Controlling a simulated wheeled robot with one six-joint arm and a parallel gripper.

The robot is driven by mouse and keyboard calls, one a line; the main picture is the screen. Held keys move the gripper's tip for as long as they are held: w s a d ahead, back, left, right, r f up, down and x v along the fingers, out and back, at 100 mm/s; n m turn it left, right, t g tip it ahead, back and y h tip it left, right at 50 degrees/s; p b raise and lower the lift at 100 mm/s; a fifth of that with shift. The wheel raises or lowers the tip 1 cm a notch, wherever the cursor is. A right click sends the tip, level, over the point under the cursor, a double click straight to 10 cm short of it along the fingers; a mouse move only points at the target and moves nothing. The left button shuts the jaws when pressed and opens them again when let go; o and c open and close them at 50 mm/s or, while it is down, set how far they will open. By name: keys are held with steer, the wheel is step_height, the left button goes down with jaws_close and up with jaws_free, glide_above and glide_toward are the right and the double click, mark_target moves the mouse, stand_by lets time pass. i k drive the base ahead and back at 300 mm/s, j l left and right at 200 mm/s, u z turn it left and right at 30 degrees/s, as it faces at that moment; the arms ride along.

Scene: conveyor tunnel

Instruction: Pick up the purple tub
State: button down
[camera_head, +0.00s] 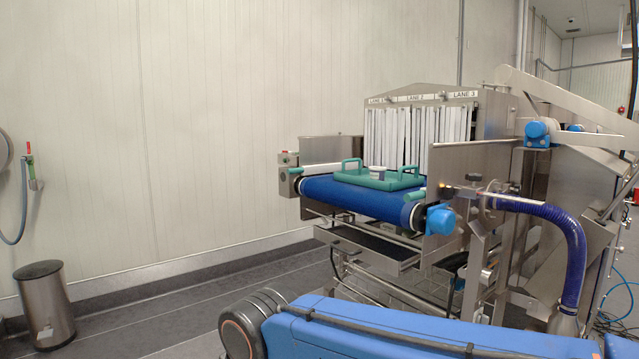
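A small tub (378,174) with a pale top and what looks like a bluish-purple side stands on a teal tray (406,181). It is too small here to make out its colour surely. The tray has raised handles and rests on the blue belt (348,198) of the conveyor, in front of a strip curtain. My gripper is not in view. A blue link of my arm fills the lower middle and right, apart from the tub.
The strip curtain (405,137) hangs under lane signs behind the belt. A metal side plate (447,190), blue motor (440,221) and purple hose (574,250) stand right of the tray. A steel bin (45,305) stands at left. Floor between bin and conveyor is clear.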

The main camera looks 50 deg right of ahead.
mark_target(377, 173)
steer(key=l+z, duration=0.25)
steer(key=z, duration=0.15)
steer(key=l+z, duration=0.5)
steer(key=z, duration=0.25)
steer(key=l+z, duration=0.35)
steer(key=j, duration=0.1)
